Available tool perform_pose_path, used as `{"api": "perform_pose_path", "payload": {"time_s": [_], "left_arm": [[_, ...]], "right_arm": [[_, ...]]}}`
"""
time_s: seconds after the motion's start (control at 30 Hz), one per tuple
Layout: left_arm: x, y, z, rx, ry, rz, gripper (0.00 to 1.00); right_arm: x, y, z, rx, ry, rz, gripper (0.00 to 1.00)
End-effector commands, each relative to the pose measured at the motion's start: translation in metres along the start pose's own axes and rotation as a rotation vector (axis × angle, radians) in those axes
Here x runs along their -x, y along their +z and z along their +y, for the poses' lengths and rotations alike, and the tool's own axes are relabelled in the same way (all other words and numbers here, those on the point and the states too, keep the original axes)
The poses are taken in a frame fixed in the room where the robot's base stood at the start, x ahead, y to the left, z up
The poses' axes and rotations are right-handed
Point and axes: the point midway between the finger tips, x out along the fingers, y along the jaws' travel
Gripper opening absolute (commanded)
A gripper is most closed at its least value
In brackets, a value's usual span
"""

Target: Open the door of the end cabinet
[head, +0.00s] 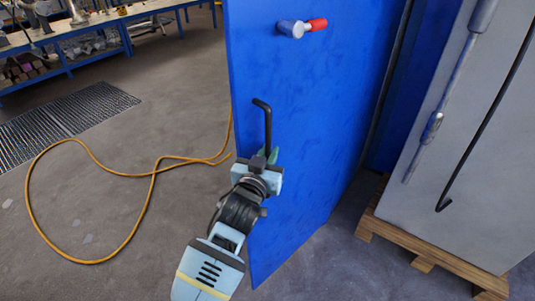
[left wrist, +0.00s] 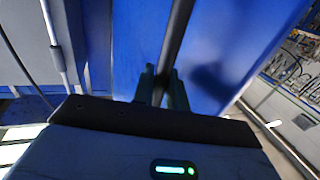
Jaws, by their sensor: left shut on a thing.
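The blue door (head: 310,120) of the end cabinet stands upright in the middle of the head view. A black bar handle (head: 267,122) is on its left part. My left gripper (head: 270,157) is shut around the handle's lower end. In the left wrist view the dark handle (left wrist: 178,35) runs down between the two fingers of my left gripper (left wrist: 162,88), with blue panel behind it. My right gripper is not in view.
A red and grey knob (head: 300,27) sticks out high on the blue panel. A grey cabinet (head: 455,150) stands on a wooden pallet (head: 430,248) at right. A yellow hose (head: 150,195) and floor grating (head: 65,115) lie at left. A workbench (head: 100,25) stands at the back left.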

Motion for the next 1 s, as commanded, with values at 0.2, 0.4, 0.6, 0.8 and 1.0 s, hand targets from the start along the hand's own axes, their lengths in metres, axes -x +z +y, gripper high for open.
{"api": "perform_pose_path", "payload": {"time_s": [0.2, 0.4, 0.6, 0.8, 1.0], "left_arm": [[0.000, -0.001, 0.001, 0.000, 0.001, 0.001, 0.00], [0.000, -0.001, 0.000, 0.001, 0.000, 0.002, 0.25], [0.000, -0.001, 0.000, 0.001, 0.000, 0.001, 0.32], [0.003, 0.000, 0.000, 0.001, 0.000, 0.001, 0.32], [0.022, -0.001, 0.000, 0.001, 0.000, 0.002, 0.32]], "right_arm": [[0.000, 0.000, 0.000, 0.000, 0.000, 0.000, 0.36], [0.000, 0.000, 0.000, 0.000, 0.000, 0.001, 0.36], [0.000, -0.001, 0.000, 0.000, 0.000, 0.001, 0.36], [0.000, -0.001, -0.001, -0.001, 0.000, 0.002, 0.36], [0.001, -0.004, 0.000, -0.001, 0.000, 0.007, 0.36]]}}
